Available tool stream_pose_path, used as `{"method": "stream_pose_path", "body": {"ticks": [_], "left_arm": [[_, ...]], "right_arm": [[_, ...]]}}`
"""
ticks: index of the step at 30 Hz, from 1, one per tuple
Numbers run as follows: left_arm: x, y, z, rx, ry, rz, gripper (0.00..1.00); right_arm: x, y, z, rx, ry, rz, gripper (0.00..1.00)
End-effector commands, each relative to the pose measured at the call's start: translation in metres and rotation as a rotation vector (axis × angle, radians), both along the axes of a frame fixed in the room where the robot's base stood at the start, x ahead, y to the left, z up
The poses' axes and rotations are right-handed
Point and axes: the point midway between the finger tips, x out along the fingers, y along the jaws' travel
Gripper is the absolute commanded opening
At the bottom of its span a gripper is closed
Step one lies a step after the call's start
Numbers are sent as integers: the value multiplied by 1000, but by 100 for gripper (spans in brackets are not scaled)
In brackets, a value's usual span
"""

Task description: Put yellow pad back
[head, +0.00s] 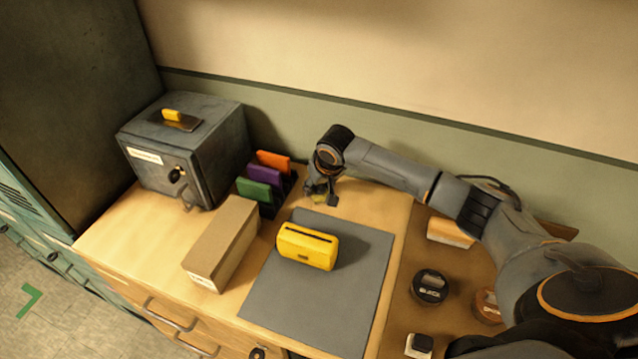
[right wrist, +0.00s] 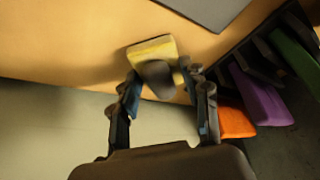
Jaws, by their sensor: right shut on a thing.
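My right gripper (head: 322,193) is near the wall, just right of the rack. It is shut on the yellow pad (right wrist: 150,50), held between the fingertips (right wrist: 160,85); a dark rounded part shows on the pad's near side. In the head view only a small bit of the pad (head: 319,198) shows beneath the gripper. The dark rack (head: 268,210) holds a green pad (head: 254,189), a purple pad (head: 264,174) and an orange pad (head: 273,161). In the right wrist view the orange pad (right wrist: 236,121) is nearest the gripper. My left gripper is out of view.
A yellow slotted box (head: 306,252) stands on a grey mat (head: 345,300). A cardboard box (head: 222,240) lies left of it. A grey metal box (head: 190,150) stands at the back left. Round dark containers (head: 430,285) are at right. The wall is close behind the rack.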

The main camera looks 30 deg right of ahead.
Motion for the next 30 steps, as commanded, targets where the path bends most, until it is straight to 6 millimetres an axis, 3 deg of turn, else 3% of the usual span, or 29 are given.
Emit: {"method": "stream_pose_path", "body": {"ticks": [8, 9, 12, 23, 30], "left_arm": [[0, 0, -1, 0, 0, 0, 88], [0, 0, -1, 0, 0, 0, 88], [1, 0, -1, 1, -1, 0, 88], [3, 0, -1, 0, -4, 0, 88], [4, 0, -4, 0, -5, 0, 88]], "right_arm": [[0, 0, -3, 1, 1, -1, 21], [0, 0, -3, 1, 0, -1, 52], [0, 0, -3, 0, 0, 0, 69], [0, 0, 1, 0, -1, 0, 69], [-13, 0, 32, -1, -4, 2, 69]]}}
